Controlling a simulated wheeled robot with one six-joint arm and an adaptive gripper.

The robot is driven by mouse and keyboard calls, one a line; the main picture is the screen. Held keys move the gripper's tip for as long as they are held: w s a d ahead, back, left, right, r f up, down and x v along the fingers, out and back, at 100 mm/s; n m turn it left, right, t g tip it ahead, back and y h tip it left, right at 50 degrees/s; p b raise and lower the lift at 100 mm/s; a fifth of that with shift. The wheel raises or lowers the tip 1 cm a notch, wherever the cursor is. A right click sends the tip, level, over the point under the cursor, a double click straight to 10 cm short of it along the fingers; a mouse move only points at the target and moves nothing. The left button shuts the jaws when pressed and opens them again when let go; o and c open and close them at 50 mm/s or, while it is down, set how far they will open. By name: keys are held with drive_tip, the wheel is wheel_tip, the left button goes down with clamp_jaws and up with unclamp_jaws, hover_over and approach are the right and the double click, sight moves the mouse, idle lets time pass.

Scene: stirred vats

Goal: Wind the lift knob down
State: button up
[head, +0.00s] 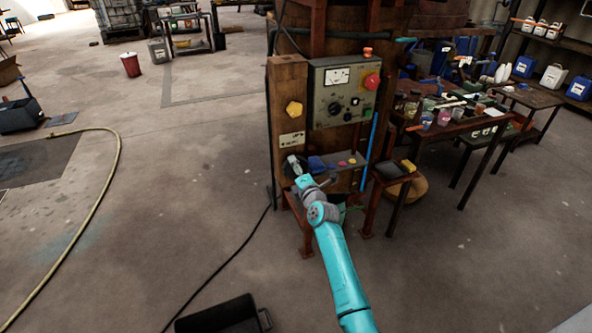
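A yellow lobed knob (294,109) is on the front of a wooden post, left of the grey control panel (343,92); it looks like the lift knob. A small label plate (291,138) is fixed below it. The panel also carries a dark round knob (335,109), a red button (372,81) and a gauge. My gripper (293,160) is at the end of the teal arm, below the yellow knob and label plate, apart from the knob. Its fingers are too small to tell whether they are open or shut.
A shelf (352,161) with small coloured items sits beside my gripper under the panel. A small stool (392,173) and a cluttered table (466,124) stand to the right. A hose (115,165) and a black cable (235,253) lie on the floor. The left floor is mostly clear.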

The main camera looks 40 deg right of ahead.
drive_tip(key=shift+f+n, duration=0.15)
drive_tip(key=shift+n, duration=0.85)
drive_tip(key=o, duration=0.8)
drive_tip(key=shift+o, duration=0.2)
drive_tip(key=shift+s, duration=0.1)
drive_tip(key=v, duration=1.2)
